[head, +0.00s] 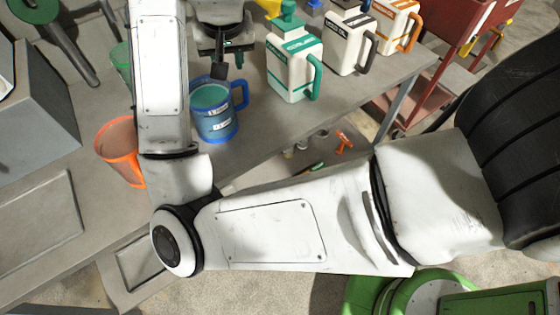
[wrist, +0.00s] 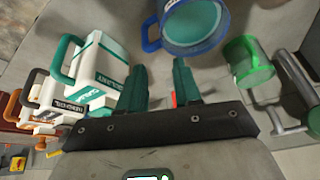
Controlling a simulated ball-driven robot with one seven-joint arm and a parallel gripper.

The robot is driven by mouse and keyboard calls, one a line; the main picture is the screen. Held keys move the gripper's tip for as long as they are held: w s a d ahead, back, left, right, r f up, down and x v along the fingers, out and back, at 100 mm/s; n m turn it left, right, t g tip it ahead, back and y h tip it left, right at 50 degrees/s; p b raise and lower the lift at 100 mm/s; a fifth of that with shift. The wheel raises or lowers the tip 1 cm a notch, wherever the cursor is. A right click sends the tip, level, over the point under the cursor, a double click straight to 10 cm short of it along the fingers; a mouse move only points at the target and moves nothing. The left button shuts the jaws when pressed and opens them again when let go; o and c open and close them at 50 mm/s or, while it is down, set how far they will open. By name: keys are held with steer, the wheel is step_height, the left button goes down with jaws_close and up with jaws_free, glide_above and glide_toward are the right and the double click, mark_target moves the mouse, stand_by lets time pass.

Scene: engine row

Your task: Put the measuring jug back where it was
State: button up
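A blue measuring jug (head: 216,126) with a pale label and green inside stands on the grey bench, its handle to the right. It also shows at the top of the wrist view (wrist: 150,35). My gripper (head: 228,66) is above and behind it in the head view, apart from it. In the wrist view my gripper (wrist: 160,85) has its two green fingers spread with nothing held between them. An orange jug (head: 120,152) stands at the left, partly behind my arm. A green jug (wrist: 248,62) stands beside the blue one; my arm mostly hides it in the head view.
White jerrycans with green (head: 290,75), black (head: 349,40) and orange (head: 396,25) trim stand right of the blue jug. A red cart (head: 475,30) is beyond the bench end. A grey box (head: 35,120) is at left. The bench front right of the blue jug is clear.

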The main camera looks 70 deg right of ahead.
steer(key=s+a+f+n+h, duration=0.1)
steer(key=s+f+n, duration=0.1)
steer(key=f+n, duration=0.35)
steer(key=s+f+n, duration=0.2)
steer(key=s+f, duration=0.1)
steer(key=f, duration=0.6)
steer(key=s+a+f+n+g+y, duration=0.1)
steer(key=s+a+f+n+y, duration=0.2)
steer(key=s+a+f, duration=1)
steer(key=shift+s+a+f+g+y, duration=0.3)
steer(key=shift+a+g+y, duration=0.15)
steer(key=shift+y, duration=0.25)
